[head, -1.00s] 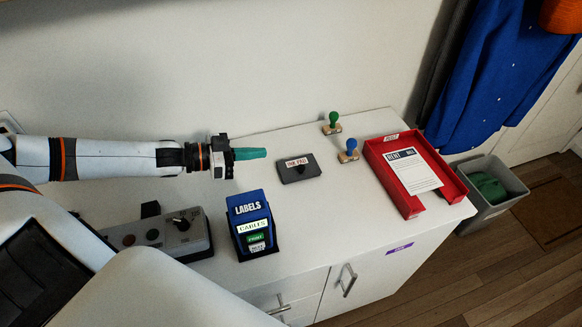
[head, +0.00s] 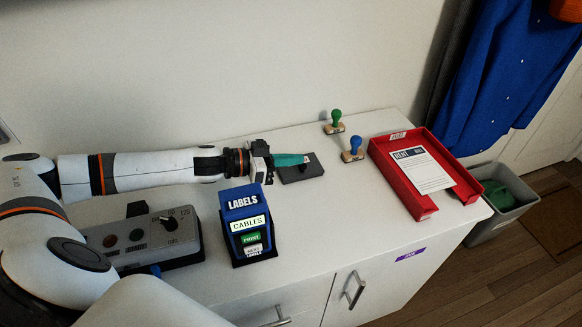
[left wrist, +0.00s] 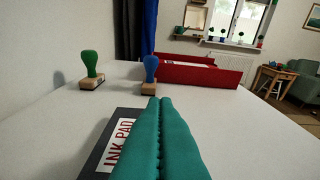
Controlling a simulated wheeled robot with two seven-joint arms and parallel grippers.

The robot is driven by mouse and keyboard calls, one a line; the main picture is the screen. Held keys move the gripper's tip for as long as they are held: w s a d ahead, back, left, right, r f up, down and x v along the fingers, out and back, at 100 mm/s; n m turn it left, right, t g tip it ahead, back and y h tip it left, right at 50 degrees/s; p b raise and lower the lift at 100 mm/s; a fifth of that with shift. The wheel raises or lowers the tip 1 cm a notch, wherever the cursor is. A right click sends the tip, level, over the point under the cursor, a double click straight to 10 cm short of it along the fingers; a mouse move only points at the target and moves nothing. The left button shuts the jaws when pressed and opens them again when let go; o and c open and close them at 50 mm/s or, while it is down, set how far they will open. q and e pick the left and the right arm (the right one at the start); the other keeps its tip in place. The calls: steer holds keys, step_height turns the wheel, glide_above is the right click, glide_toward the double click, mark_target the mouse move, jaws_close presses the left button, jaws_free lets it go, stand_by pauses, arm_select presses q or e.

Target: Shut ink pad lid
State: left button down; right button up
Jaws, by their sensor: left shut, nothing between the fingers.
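The ink pad (head: 303,173) is a dark grey flat box on the white cabinet top. Its lid looks down flat, and its "INK PAD" label shows in the left wrist view (left wrist: 118,143). My left gripper (head: 305,159), with teal fingers, is shut and empty. The fingers lie over the ink pad from the left and hide part of the label and lid in the head view. In the left wrist view the shut fingers (left wrist: 161,105) cover the pad's right part. I cannot tell whether they touch it. My right gripper is not in view.
A green-handled stamp (head: 335,122) and a blue-handled stamp (head: 353,149) stand behind the pad. A red tray (head: 427,207) with a paper is at the right. A blue label box (head: 243,204) and a grey control box (head: 140,240) stand in front of my left arm.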

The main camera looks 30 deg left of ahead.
arm_select(q)
steer(key=shift+f, duration=0.1)
stand_by(0.3)
steer(key=shift+s+d+f+p, duration=0.15)
steer(key=shift+f+p, duration=0.2)
steer(key=shift+p, duration=0.25)
steer(key=shift+f, duration=0.3)
